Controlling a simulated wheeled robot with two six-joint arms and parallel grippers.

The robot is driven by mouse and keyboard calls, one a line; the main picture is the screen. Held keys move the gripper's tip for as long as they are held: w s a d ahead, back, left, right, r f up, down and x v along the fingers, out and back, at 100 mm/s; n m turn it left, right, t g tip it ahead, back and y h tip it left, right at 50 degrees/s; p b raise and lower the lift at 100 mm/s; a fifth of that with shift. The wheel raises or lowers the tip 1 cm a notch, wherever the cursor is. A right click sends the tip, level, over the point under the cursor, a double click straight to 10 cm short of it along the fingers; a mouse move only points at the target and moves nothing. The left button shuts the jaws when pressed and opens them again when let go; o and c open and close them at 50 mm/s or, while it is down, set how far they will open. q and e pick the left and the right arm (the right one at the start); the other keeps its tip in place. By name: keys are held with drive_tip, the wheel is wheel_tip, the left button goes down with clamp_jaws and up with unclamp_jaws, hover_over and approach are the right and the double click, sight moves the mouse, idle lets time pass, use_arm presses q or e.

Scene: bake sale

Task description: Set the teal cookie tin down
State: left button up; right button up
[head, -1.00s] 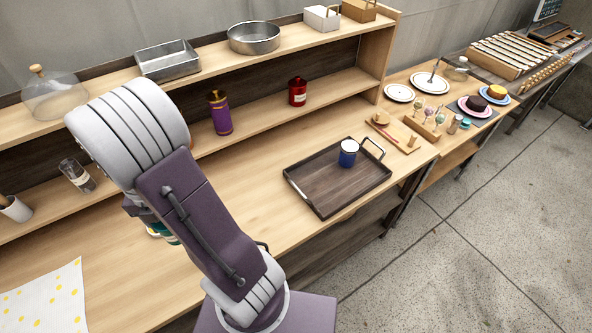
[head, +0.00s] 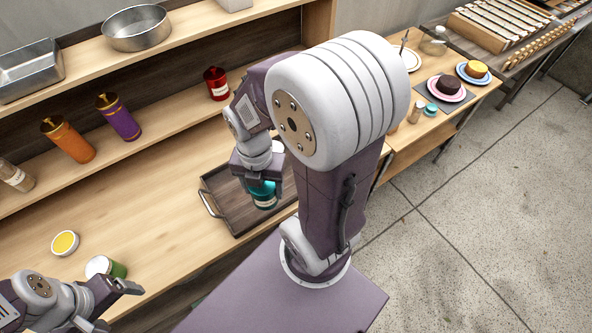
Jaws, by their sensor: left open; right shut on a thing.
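The teal cookie tin (head: 264,196) is in my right gripper (head: 262,183), which is shut on it. The tin is over the near part of the dark wooden tray (head: 230,212); I cannot tell whether it touches the tray floor. My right arm covers the tray's right side. My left gripper (head: 122,303) is open and empty at the lower left, close to a green tin with a pale lid (head: 107,268) on the counter.
A blue mug with a white inside (head: 279,150) is in the tray, mostly hidden by my arm. Orange (head: 70,140), purple (head: 120,118) and red (head: 216,84) canisters stand on the shelf behind. The counter left of the tray is clear.

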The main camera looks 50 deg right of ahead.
drive_tip(key=shift+a, duration=0.15)
drive_tip(key=shift+w+a+f, duration=0.15)
drive_tip(key=shift+w+f, duration=0.3)
drive_tip(key=shift+w, duration=0.2)
drive_tip(key=shift+w+a+f, duration=0.15)
drive_tip(key=shift+w+f, duration=0.25)
drive_tip(key=shift+w, duration=0.2)
hover_over(244, 192)
wheel_tip(244, 192, down, 5)
wheel_tip(244, 192, down, 4)
drive_tip(key=shift+s+r+b, duration=0.1)
drive_tip(key=shift+r+b, duration=0.05)
drive_tip(key=shift+b, duration=0.35)
drive_tip(key=shift+w+f, duration=0.2)
drive_tip(key=shift+f, duration=0.1)
use_arm(q)
drive_tip(key=shift+w+a+f, duration=0.15)
drive_tip(key=shift+a+f, duration=0.2)
drive_tip(key=shift+f, duration=0.25)
use_arm(e)
drive_tip(key=shift+s+a, duration=0.1)
